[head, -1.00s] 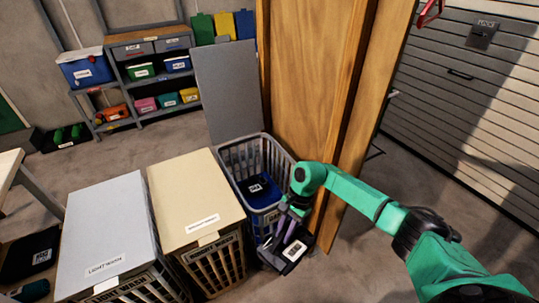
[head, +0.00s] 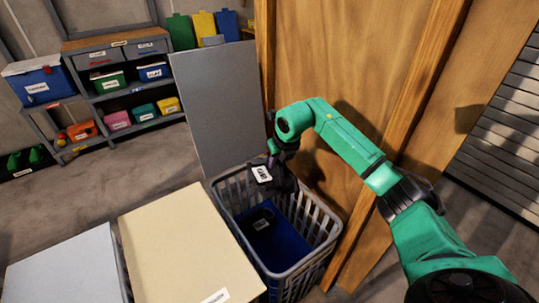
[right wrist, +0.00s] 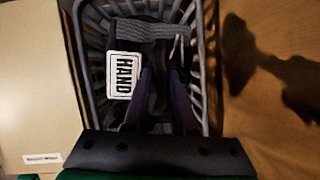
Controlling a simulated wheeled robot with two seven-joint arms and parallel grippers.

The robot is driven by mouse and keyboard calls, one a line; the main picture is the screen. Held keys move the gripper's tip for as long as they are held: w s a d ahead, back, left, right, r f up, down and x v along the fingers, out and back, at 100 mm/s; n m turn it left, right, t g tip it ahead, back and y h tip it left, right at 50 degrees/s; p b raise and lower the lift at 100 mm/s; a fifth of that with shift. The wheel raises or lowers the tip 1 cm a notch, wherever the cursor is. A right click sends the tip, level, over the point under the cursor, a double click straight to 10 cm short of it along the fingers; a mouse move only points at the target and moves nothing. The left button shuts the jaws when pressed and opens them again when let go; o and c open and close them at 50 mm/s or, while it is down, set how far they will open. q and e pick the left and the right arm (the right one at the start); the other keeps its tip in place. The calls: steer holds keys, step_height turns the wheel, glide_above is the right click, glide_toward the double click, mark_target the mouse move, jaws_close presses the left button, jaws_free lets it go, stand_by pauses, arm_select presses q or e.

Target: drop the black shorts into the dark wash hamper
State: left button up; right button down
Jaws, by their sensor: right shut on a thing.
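My right gripper (head: 277,158) is shut on a black cloth piece with a white label (head: 268,178), which I take to be the black shorts. It holds them above the back part of an open grey slatted hamper (head: 334,232). In the right wrist view, the fingers (right wrist: 168,95) pinch the dark cloth (right wrist: 150,30), which has a grey band and a label reading "HAND". The hamper's slatted walls (right wrist: 90,50) show around it. The hamper's own label is not in view, so I cannot read which wash it is. My left gripper is not in view.
A blue thing (head: 285,245) with a dark labelled item (head: 262,222) lies inside the open hamper. Its grey lid (head: 215,105) stands raised behind. A closed cream-lidded hamper (head: 180,245) and a grey-lidded one (head: 70,270) stand left. A wooden door (head: 350,60) is close on the right.

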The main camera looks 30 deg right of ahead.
mark_target(277, 175)
steer(key=shift+s+f+b, duration=0.25)
steer(key=shift+f+b, duration=0.25)
steer(key=shift+f, duration=0.1)
steer(key=shift+s+f+b, duration=0.2)
steer(key=shift+f+b, duration=0.3)
steer(key=shift+f, duration=0.1)
step_height(277, 175, down, 3)
steer(key=shift+w+r+b, duration=0.1)
steer(key=shift+w+b, duration=0.05)
steer(key=shift+b, duration=0.9)
steer(key=shift+f, duration=0.25)
steer(key=shift+r, duration=0.15)
steer(key=c, duration=0.7)
jaws_free()
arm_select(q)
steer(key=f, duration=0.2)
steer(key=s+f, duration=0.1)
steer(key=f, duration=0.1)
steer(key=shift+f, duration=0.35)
arm_select(e)
steer(key=shift+o, duration=0.3)
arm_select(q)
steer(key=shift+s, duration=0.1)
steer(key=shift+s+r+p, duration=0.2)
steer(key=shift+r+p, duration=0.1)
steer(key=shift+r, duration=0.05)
arm_select(e)
steer(key=v, duration=1.4)
steer(key=shift+s+r, duration=0.2)
steer(key=shift+s, duration=0.05)
